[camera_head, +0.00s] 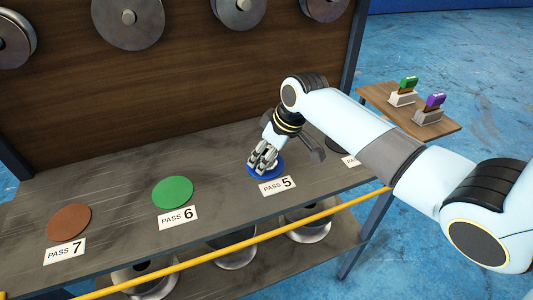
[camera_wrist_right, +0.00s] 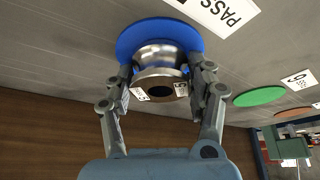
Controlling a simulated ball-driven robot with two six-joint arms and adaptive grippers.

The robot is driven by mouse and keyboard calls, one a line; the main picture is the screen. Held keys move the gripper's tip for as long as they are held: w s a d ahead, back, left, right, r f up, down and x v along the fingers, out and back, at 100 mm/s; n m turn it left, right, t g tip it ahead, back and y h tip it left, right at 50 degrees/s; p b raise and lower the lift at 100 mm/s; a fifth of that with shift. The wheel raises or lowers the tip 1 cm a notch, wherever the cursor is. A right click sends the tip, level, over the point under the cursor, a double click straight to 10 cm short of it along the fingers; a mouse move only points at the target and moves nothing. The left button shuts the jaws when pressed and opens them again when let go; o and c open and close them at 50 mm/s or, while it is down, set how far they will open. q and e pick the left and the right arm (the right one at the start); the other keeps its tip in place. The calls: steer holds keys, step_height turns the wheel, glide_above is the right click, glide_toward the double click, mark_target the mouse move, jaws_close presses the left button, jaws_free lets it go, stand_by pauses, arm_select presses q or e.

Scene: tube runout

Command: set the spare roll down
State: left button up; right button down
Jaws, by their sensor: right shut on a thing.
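My right gripper (camera_head: 263,162) is over the blue disc (camera_head: 270,174) at the PASS 5 label (camera_head: 278,185) on the grey bench. Its fingers are shut on either side of a shiny metal roll with a dark centre hole, the spare roll (camera_wrist_right: 160,56). In the right wrist view the roll is over the blue disc (camera_wrist_right: 128,42), open end toward the camera. It looks on or very near the disc; I cannot tell whether it touches. In the head view the fingers hide most of the roll. My left gripper is out of view.
A green disc (camera_head: 173,192) at PASS 6 and a brown disc (camera_head: 69,222) at PASS 7 lie bare. A yellow bar (camera_head: 235,245) runs along the bench front. Large reels (camera_head: 128,20) hang behind. A side table (camera_head: 440,126) holds green and purple items.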

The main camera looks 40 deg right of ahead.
steer(key=shift+r, duration=0.1)
steer(key=shift+c, duration=2.2)
jaws_free()
steer(key=v, duration=1.2)
steer(key=shift+p, duration=0.35)
